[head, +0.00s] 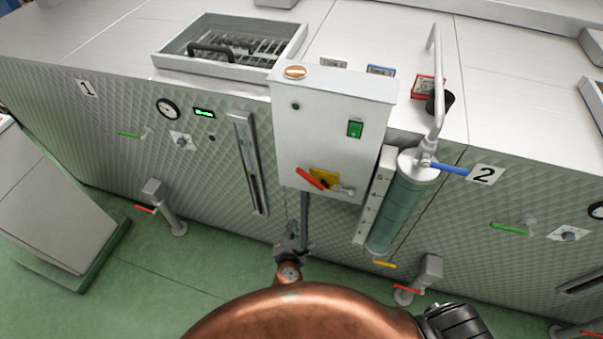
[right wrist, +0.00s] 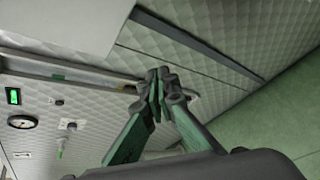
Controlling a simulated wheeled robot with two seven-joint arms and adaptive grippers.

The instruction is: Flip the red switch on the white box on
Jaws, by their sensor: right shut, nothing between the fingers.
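The white box (head: 332,125) is mounted at the middle of the quilted metal machine front in the head view. Its red switch (head: 311,178) is a bar handle on a yellow plate (head: 325,176) low on the box face, slanting from upper left to lower right. My right gripper (head: 291,237) is below the box, well apart from the switch. In the right wrist view its fingertips (right wrist: 160,85) are together and empty. Part of the box (right wrist: 70,25) shows at upper left there; the switch is not visible. My left gripper is not in view.
A vertical sight gauge (head: 250,165) is left of the box. Green floor (head: 110,260) lies in front.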

